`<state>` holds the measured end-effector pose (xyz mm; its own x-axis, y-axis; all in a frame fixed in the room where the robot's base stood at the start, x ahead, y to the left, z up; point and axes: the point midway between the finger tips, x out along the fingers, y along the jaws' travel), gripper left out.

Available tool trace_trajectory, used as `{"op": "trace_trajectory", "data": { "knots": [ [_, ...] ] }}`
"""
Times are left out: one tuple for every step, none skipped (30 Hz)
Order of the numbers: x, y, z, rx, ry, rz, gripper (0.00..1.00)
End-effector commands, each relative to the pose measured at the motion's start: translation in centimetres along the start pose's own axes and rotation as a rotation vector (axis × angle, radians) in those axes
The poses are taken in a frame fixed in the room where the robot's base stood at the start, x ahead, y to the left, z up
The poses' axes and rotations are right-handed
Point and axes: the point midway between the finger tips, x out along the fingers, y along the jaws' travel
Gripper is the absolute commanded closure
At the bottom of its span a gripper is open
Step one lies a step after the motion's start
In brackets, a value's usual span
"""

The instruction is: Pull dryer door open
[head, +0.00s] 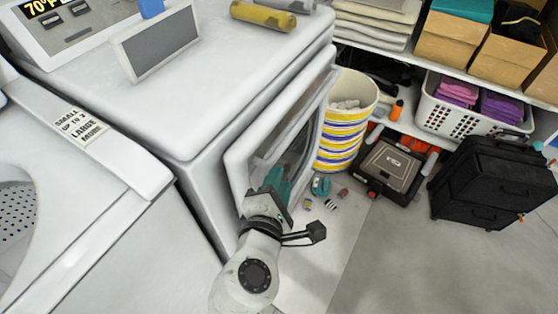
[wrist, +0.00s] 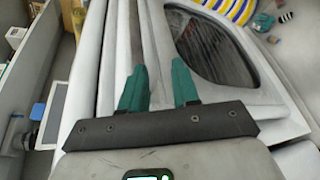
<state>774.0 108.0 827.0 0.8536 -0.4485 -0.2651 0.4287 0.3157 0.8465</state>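The white dryer (head: 195,85) stands at the centre left of the head view. Its door (head: 240,165), with a dark window, is on the side facing right and looks slightly ajar. In the wrist view the door's dark window (wrist: 207,45) lies right of the fingers. My gripper (head: 276,181) is at the door's lower near part and hides some of it. In the wrist view my gripper (wrist: 159,66) has its two teal fingers apart, with pale door-edge surfaces showing between and beyond them. I cannot tell whether a finger touches the door.
A striped basket (head: 345,120), small items on the floor and a black case (head: 392,167) stand beyond the door. A white washer (head: 70,190) adjoins at left. Floor (head: 400,260) at the lower right is clear.

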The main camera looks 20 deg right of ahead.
Motion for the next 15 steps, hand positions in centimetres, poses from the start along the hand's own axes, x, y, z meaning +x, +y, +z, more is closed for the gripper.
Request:
{"op": "trace_trajectory", "data": {
  "knots": [
    [-0.5,0.5,-1.0,-0.03,0.003,0.031,0.7],
    [-0.7,0.8,-1.2,-0.044,0.001,0.044,0.7],
    [-0.8,1.1,-1.4,-0.055,0.0,0.056,0.7],
    [-0.8,1.3,-1.4,-0.061,-0.001,0.061,0.7],
    [-0.7,1.4,-1.5,-0.064,-0.002,0.064,0.7],
    [-0.4,1.5,-1.5,-0.065,-0.003,0.066,0.7],
    [-0.1,1.5,-1.4,-0.065,-0.003,0.065,0.7],
    [0.3,1.5,-1.4,-0.065,-0.004,0.063,0.7],
    [0.9,1.5,-1.4,-0.065,-0.004,0.063,0.7],
    [1.4,1.5,-1.4,-0.064,-0.005,0.062,0.7],
    [1.9,1.5,-1.3,-0.063,-0.005,0.062,0.7],
    [2.6,1.6,-1.4,-0.063,-0.004,0.062,0.7],
    [3.2,1.6,-1.4,-0.062,-0.005,0.061,0.7],
    [3.8,1.6,-1.4,-0.061,-0.004,0.062,0.7],
    [4.6,1.6,-1.4,-0.061,-0.004,0.06,0.7]
  ]
}}
